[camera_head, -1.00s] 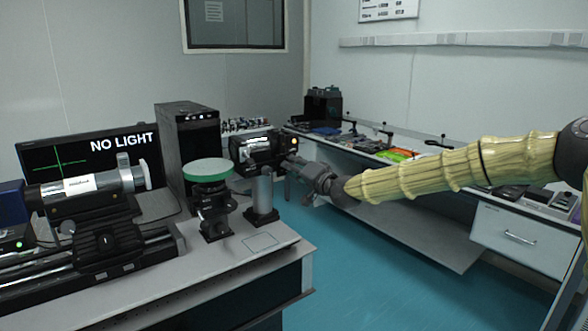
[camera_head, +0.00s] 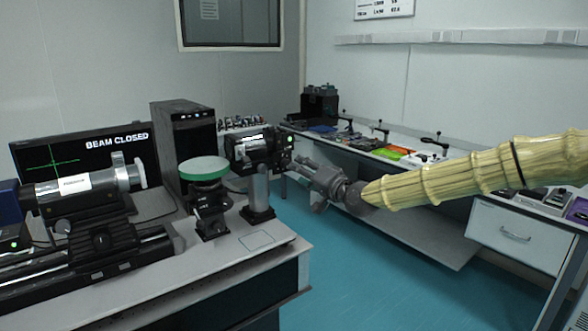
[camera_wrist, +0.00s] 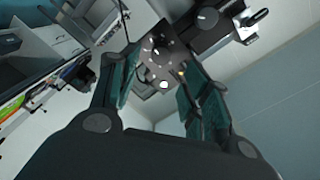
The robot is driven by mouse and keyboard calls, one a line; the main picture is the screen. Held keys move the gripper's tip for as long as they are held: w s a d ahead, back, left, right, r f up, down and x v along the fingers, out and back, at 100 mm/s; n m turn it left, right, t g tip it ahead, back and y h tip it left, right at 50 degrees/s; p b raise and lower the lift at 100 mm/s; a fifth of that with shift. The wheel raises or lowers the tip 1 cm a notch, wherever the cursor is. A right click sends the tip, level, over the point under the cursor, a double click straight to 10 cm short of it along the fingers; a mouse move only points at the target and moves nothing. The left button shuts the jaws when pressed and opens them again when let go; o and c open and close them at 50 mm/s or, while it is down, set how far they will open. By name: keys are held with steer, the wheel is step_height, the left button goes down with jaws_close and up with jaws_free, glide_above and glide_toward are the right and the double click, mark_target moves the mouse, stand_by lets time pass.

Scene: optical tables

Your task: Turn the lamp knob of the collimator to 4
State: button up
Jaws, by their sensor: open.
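The collimator (camera_head: 258,148) is a black box on a grey post, right of the green-topped stand. In the wrist view its dark panel (camera_wrist: 150,66) faces me, with a round dark knob (camera_wrist: 160,55), pale marks around it, a bright white spot and a small orange light. Which number the knob points to is too small to read. My gripper (camera_head: 299,172) is just right of the collimator, open and empty. In the wrist view its two fingers (camera_wrist: 158,88) stand apart on either side of the panel, apart from the knob as far as I can tell.
A monitor (camera_head: 82,165) reads "BEAM CLOSED". A silver tube (camera_head: 85,184) on a rail and a green-topped stand (camera_head: 203,168) share the near table (camera_head: 225,263). A long bench (camera_head: 345,139) with small tools runs along the wall. Blue floor (camera_head: 350,285) lies open between them.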

steer(key=v, duration=0.5)
steer(key=shift+s+d, duration=0.2)
steer(key=shift+s, duration=0.1)
steer(key=s+a+f+g+h, duration=0.1)
steer(key=s+a+f+g, duration=0.15)
steer(key=f, duration=0.75)
steer(key=s+a+f+g+h, duration=0.1)
steer(key=s+f, duration=0.3)
steer(key=f, duration=0.6)
steer(key=s+d+f+n+g+h, duration=0.1)
steer(key=s+f+g, duration=0.1)
steer(key=s+f, duration=0.65)
steer(key=s+d+f+g+h, duration=0.1)
steer(key=s+f+g, duration=0.1)
steer(key=s+f, duration=0.65)
steer(key=s+d+f+g+h+p, duration=0.1)
steer(key=s+d+f+g+h, duration=0.15)
steer(key=s+f, duration=0.75)
steer(key=s+d+f+n+g+h, duration=0.1)
steer(key=s+d+f, duration=0.2)
steer(key=s, duration=0.5)
steer(key=s+d+f+g+h, duration=0.1)
steer(key=s+d+f+g, duration=0.1)
steer(key=s+d, duration=0.4)
steer(key=s+d+f+n+g+h, duration=0.1)
steer(key=s+d+f, duration=0.3)
steer(key=s, duration=0.5)
steer(key=shift+s+d+n+g+h+p, duration=0.3)
steer(key=shift+s+d+h+p, duration=0.15)
steer(key=shift+d+h, duration=0.15)
